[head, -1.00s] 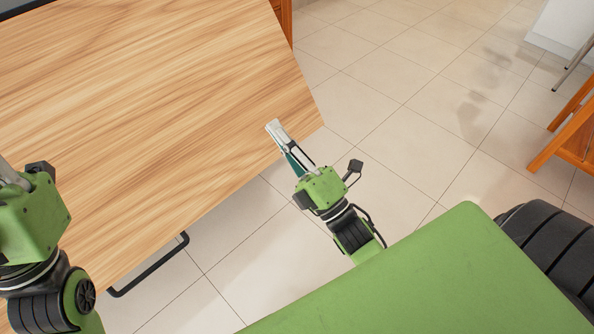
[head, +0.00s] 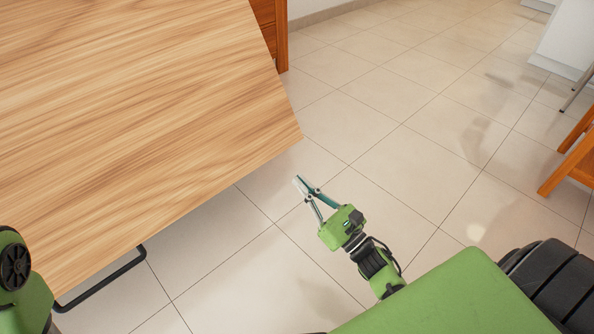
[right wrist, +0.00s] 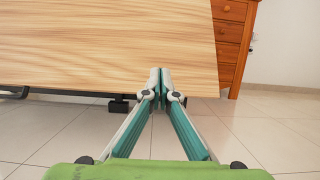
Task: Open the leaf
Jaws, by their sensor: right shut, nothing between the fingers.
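A wide light wood-grained panel (head: 130,120), the only thing here that looks like the leaf, fills the left of the head view. It also shows across the top of the right wrist view (right wrist: 90,45). I cannot tell how it is hinged. My right gripper (head: 299,184) is shut and empty, its tips just beyond the panel's near right corner in the head view. In the right wrist view the tips (right wrist: 160,75) overlap the panel's lower edge; contact is not clear. Of my left arm only a green link shows at the left edge; its gripper is out of view.
A black metal bar (head: 105,283) shows below the panel's near edge. An orange-brown wooden drawer chest (right wrist: 232,35) stands behind the panel's right end. Orange wooden furniture (head: 570,170) stands at the far right. Tiled floor (head: 400,130) between is clear.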

